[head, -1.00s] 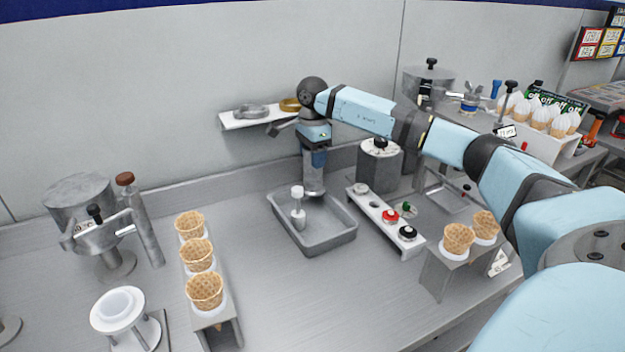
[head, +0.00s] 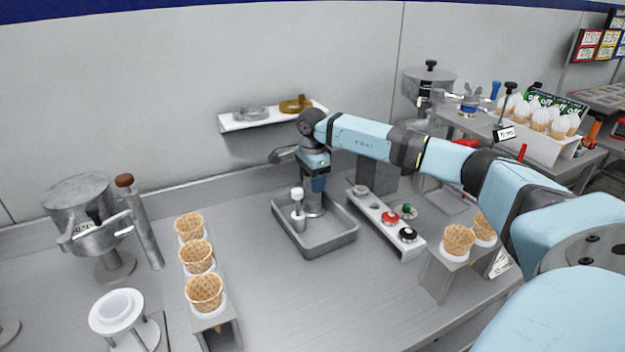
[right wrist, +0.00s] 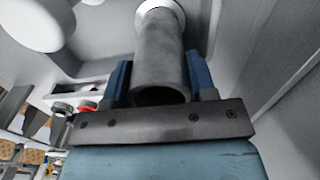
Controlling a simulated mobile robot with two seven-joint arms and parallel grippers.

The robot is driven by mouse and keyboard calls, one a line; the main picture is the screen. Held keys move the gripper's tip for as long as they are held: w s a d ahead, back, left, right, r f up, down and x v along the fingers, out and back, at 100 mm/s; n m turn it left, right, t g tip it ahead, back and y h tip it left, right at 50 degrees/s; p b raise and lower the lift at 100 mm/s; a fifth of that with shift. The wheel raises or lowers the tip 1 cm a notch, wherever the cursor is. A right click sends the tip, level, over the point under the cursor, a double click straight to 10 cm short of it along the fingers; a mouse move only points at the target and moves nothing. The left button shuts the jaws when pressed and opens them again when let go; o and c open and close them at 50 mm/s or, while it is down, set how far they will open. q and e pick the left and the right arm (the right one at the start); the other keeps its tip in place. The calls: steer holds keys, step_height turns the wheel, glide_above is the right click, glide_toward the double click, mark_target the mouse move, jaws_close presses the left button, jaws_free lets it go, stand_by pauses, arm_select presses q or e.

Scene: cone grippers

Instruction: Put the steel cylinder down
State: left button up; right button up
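The steel cylinder (head: 313,207) is a grey tube, upright inside the grey tray (head: 333,240). In the head view its upper part is hidden by my right gripper (head: 316,185), which points down over the tray. In the right wrist view the cylinder (right wrist: 160,58) stands between the two blue fingers of my right gripper (right wrist: 158,82), which appear closed on its sides. Its lower end is at or very near the tray floor; I cannot tell whether it touches. My left gripper is not in view.
A white-topped tool (head: 298,205) stands in the tray, close left of the cylinder. A white rack with coloured knobs (head: 390,218) is just right of the tray. A cone holder (head: 198,265) is to the left. A wall shelf (head: 262,118) is behind.

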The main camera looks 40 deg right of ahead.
steer(key=o, duration=0.4)
step_height(320, 180, up, 12)
steer(key=shift+r, duration=0.2)
stand_by(0.6)
